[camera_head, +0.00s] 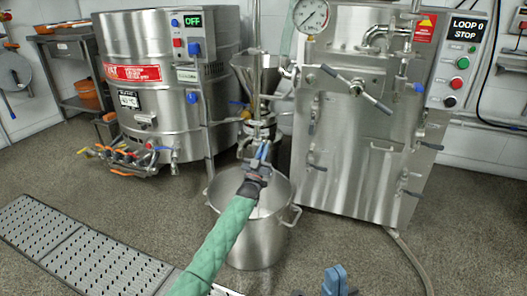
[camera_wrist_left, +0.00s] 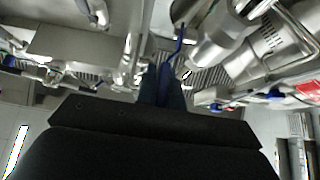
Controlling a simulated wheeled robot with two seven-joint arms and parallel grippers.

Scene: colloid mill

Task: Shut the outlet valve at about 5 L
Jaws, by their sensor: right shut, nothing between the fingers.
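The colloid mill (camera_head: 258,124) stands at centre with its steel hopper (camera_head: 257,75) on top. Its outlet is above a steel pot (camera_head: 258,240) on the floor. My left gripper (camera_head: 263,153) reaches over the pot to the outlet and hides part of it. In the left wrist view a thin blue lever (camera_wrist_left: 180,40) runs to the left fingers (camera_wrist_left: 163,85); it seems to lie between them, but I cannot tell whether they grip it. The liquid level in the pot is hidden. My right gripper (camera_head: 336,280) is shut and empty, low in the head view.
A large steel kettle (camera_head: 165,100) with an OFF display (camera_head: 193,20) stands left. A steel cabinet (camera_head: 360,125) with a gauge (camera_head: 311,15) and a LOOP 0 STOP panel (camera_head: 466,28) stands right. A perforated floor grate (camera_head: 80,245) lies front left. A hose (camera_head: 410,258) crosses the floor right.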

